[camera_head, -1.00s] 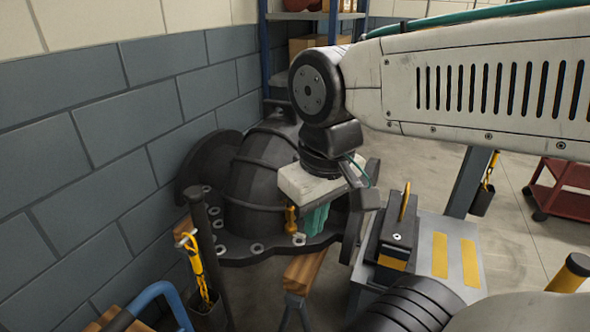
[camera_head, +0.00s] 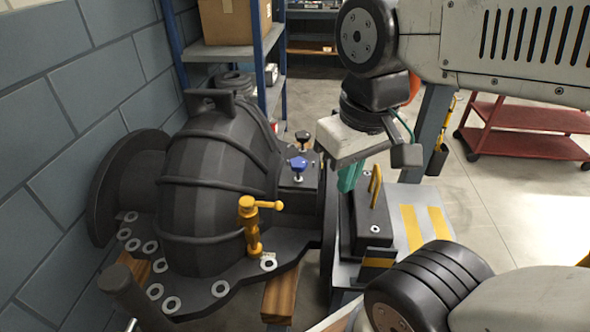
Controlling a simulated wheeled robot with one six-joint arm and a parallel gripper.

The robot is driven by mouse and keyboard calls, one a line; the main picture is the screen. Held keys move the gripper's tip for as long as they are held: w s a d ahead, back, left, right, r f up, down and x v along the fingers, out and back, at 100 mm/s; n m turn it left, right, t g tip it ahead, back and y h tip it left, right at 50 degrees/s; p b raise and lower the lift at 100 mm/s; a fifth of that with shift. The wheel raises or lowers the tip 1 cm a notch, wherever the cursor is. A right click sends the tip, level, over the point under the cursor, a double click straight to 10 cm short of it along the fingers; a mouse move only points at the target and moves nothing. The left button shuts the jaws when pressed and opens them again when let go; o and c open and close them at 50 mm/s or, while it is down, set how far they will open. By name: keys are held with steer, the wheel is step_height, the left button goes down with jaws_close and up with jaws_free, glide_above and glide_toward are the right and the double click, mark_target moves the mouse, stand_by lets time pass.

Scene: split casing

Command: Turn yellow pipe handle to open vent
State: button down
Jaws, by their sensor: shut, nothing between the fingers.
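The yellow pipe handle (camera_head: 266,205) is a short lever with a ball end on top of a yellow upright pipe (camera_head: 252,235). It stands on the front flange of the dark casing (camera_head: 215,190), and the lever points to the right. My gripper (camera_head: 347,178), with green fingers, hangs to the right of and beyond the handle, apart from it. Its fingers look closed and hold nothing; their tips are partly hidden behind the grey-black box. A blue knob (camera_head: 297,163) and a black knob (camera_head: 303,137) sit on the casing's right side.
A dark box with a yellow grip (camera_head: 370,215) stands on a grey stand with yellow stripes (camera_head: 413,230), close under my gripper. A block wall (camera_head: 50,150) bounds the left. A blue shelf (camera_head: 255,60) stands behind, and a red cart (camera_head: 520,140) is at the right.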

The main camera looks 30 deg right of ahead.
steer(key=shift+w+d, duration=0.35)
steer(key=shift+d, duration=0.05)
steer(key=w+f+m+g, duration=0.1)
steer(key=w+f+m, duration=0.2)
steer(key=w, duration=1)
steer(key=w+f+m+g+y, duration=0.1)
steer(key=w+f+m, duration=0.3)
steer(key=w, duration=0.9)
step_height(320, 180, down, 3)
steer(key=shift+w+d+r+g+y, duration=0.15)
steer(key=shift+w+d+g+y, duration=0.2)
steer(key=shift+g, duration=0.25)
